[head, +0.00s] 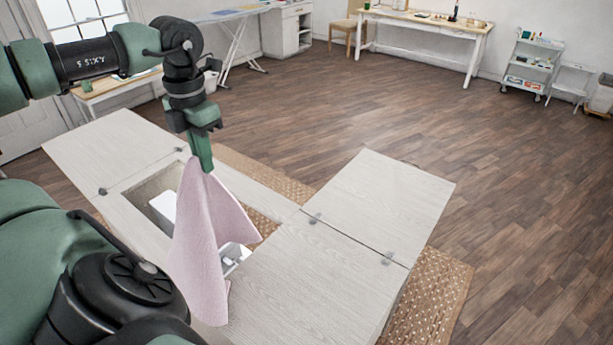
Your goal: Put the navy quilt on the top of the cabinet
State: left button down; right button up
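My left gripper (202,160) is shut on the upper end of a pale pink cloth (205,240). The cloth hangs down in folds over the cabinet's opening and near edge. Whether its lower end touches the cabinet I cannot tell. No navy quilt shows; the held cloth looks pink. The cabinet (310,275) has a light wood-grain top with hinged leaves folded out. A white object (163,206) shows in its recess, partly hidden by the cloth. My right gripper is not in view.
The left leaf (110,150) and the right leaf (385,200) are bare, as is the front top. A patterned rug (440,290) lies under the cabinet. A work table (425,22), white cart (532,65) and ironing board (235,15) stand far back. The wooden floor between is clear.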

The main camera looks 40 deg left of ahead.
pick_arm(q)
jog(key=w+d+f, duration=0.9)
jog(key=d+f, duration=0.2)
jog(key=f, duration=0.3)
jog(key=w+d+f, duration=1)
jog(key=d+f, duration=0.2)
jog(key=f, duration=0.2)
jog(key=w+d+f, duration=1)
jog(key=d+f, duration=0.1)
jog(key=f, duration=0.3)
jog(key=shift+w+d, duration=0.15)
jog(key=shift+d, duration=0.25)
jog(key=c, duration=1.2)
grip_release()
